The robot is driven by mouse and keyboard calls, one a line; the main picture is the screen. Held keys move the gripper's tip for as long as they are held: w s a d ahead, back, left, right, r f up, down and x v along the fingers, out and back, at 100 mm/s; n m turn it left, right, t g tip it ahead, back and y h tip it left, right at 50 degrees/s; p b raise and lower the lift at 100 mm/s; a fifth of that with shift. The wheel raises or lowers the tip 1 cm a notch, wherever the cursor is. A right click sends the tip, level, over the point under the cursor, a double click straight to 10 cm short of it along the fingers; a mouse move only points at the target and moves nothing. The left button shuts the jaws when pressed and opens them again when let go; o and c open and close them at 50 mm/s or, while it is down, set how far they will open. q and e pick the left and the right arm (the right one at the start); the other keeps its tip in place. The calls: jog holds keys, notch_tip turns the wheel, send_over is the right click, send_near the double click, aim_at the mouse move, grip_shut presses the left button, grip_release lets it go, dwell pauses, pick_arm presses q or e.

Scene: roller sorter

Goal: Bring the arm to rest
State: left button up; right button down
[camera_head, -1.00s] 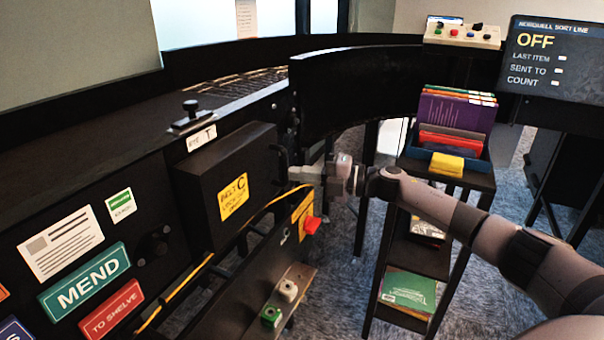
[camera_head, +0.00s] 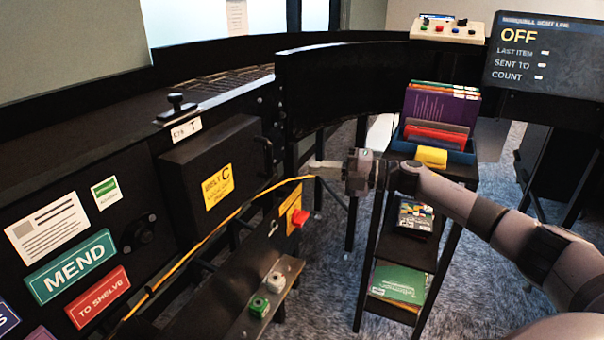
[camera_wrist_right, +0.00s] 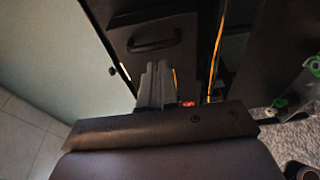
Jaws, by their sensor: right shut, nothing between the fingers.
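My right gripper (camera_head: 326,164) reaches in from the right in the head view. Its fingers are shut and empty, pointing left at the black box cover with the yellow "C" label (camera_head: 203,156). A gap shows between the fingertips and the cover's handle (camera_head: 265,152). In the right wrist view the closed fingers (camera_wrist_right: 156,84) stand below the same handle (camera_wrist_right: 152,40), with a red button (camera_wrist_right: 188,103) beside them. My left gripper is not in view.
A narrow shelf stand (camera_head: 405,255) with a blue bin of folders (camera_head: 455,156) stands close behind my right forearm. A red stop button (camera_head: 298,217) and yellow cable (camera_head: 225,224) are below the cover. The control box (camera_head: 447,30) and "OFF" screen (camera_head: 545,55) stand behind.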

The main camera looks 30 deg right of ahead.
jog(key=s+d+b, duration=0.1)
jog(key=s+d, duration=0.1)
jog(key=d, duration=0.3)
jog(key=s+a+f+m+t+h+p, duration=0.1)
jog(key=s+a+f+m+t+h, duration=0.15)
jog(key=a+f+m, duration=0.5)
jog(key=s+a+f+m+t+h+p, duration=0.15)
jog(key=s+a+f+m, duration=0.3)
jog(key=a+f, duration=0.55)
jog(key=s+a+f+m+g+h, duration=0.1)
jog(key=s+f+m+g+h, duration=0.1)
jog(key=s, duration=0.4)
jog(key=s+a+f+m+g+h+p, duration=0.1)
jog(key=s+a+f+m+g+h, duration=0.1)
jog(key=s+f+m, duration=0.2)
jog(key=s+a+f+m+g+h+p, duration=0.1)
jog(key=s+f+m, duration=0.3)
jog(key=s, duration=0.5)
jog(key=a+m+g+h, duration=0.1)
jog(key=m, duration=0.1)
jog(key=shift+s+a+m, duration=0.15)
jog(key=shift+s+m, duration=0.15)
jog(key=shift+s, duration=0.1)
